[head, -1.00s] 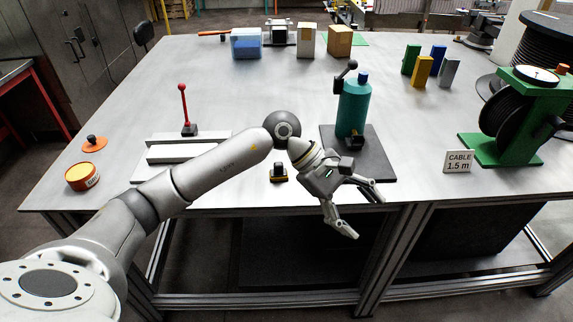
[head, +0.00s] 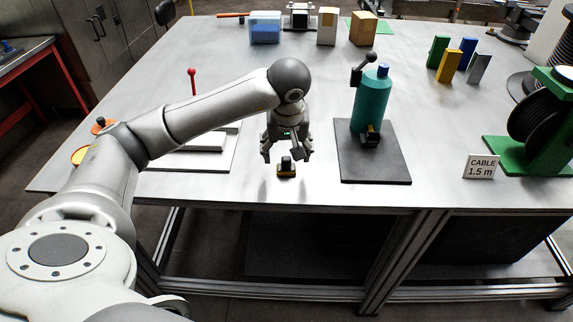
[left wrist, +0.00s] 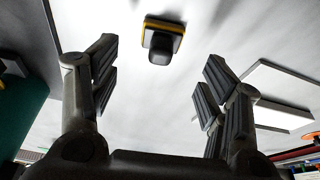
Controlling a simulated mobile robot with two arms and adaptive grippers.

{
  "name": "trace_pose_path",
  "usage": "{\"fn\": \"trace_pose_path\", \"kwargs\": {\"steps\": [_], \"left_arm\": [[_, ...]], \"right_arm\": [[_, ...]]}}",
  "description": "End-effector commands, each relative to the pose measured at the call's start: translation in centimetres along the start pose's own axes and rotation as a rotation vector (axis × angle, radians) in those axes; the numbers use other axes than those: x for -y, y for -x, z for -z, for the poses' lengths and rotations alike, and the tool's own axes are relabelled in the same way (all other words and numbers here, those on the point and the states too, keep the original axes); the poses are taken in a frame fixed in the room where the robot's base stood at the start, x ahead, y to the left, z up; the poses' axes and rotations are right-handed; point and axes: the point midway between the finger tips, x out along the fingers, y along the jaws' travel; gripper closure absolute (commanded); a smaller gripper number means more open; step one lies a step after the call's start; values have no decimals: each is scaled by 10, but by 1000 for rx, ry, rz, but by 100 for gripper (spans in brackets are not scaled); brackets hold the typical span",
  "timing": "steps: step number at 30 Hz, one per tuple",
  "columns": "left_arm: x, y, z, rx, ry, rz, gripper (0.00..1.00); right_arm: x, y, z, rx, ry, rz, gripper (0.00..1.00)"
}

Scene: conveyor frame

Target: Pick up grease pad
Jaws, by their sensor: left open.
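The likely grease pad (head: 286,171) is a small black block with a yellow band and a dark knob, lying on the table near its front edge. It also shows in the left wrist view (left wrist: 162,38), beyond the fingertips and between their lines. My left gripper (head: 286,154) points down above and just behind the pad, open and empty. In the left wrist view its two fingers (left wrist: 160,65) are spread wide, apart from the pad. My right gripper is not in view.
A white fixture (head: 215,158) lies left. The table between mat and sign is bare.

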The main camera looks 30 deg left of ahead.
Motion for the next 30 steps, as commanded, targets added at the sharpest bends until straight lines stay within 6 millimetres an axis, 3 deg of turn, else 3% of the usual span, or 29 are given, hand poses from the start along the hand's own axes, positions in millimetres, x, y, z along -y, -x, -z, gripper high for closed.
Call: {"fn": "trace_pose_path", "kwargs": {"steps": [12, 21, 30], "left_arm": [[1, -46, -4, 4, 1, 1, 30], [0, -52, -4, 1, 0, -1, 30], [0, -52, -4, 1, 1, -1, 66]], "right_arm": [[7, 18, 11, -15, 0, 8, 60], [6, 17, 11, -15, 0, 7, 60], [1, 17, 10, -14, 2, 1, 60]]}}
